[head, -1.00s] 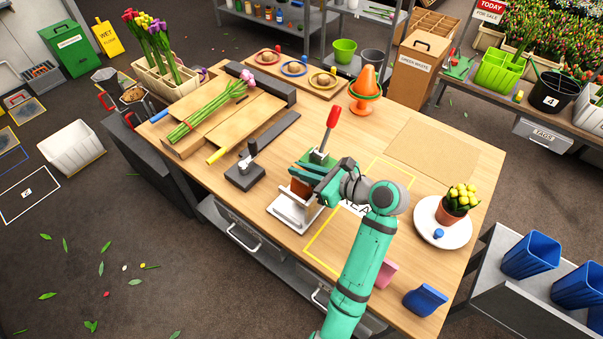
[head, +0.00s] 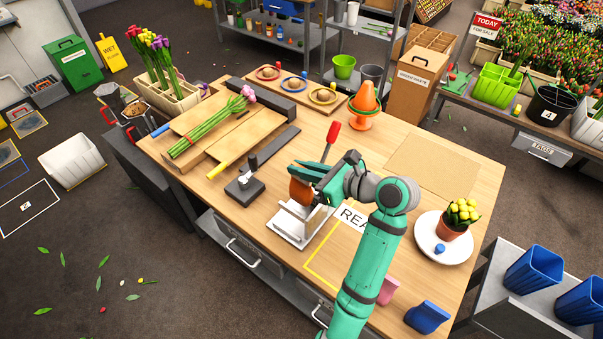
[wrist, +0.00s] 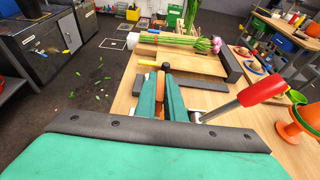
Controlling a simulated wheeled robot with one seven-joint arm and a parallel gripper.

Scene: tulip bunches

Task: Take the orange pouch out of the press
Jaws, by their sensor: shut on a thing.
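The orange pouch (head: 301,192) is upright between the fingers of my gripper (head: 303,174), just above the white base of the press (head: 290,229). My gripper is shut on its upper part. Whether its lower edge is fully clear of the press's upright plate cannot be told. The press's red-handled lever (head: 332,133) stands up behind my gripper. In the wrist view a narrow orange-brown strip of the pouch (wrist: 160,102) shows between the teal fingertips of my gripper (wrist: 161,82), and the red lever handle (wrist: 263,88) is close on the right.
A dark stamp-like tool (head: 245,187) stands left of the press. A yellow-outlined area (head: 322,268) with partly hidden lettering lies to its right. A potted plant (head: 453,226) on a white plate, an orange cone (head: 364,103) and tulips (head: 215,127) on boards stand around.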

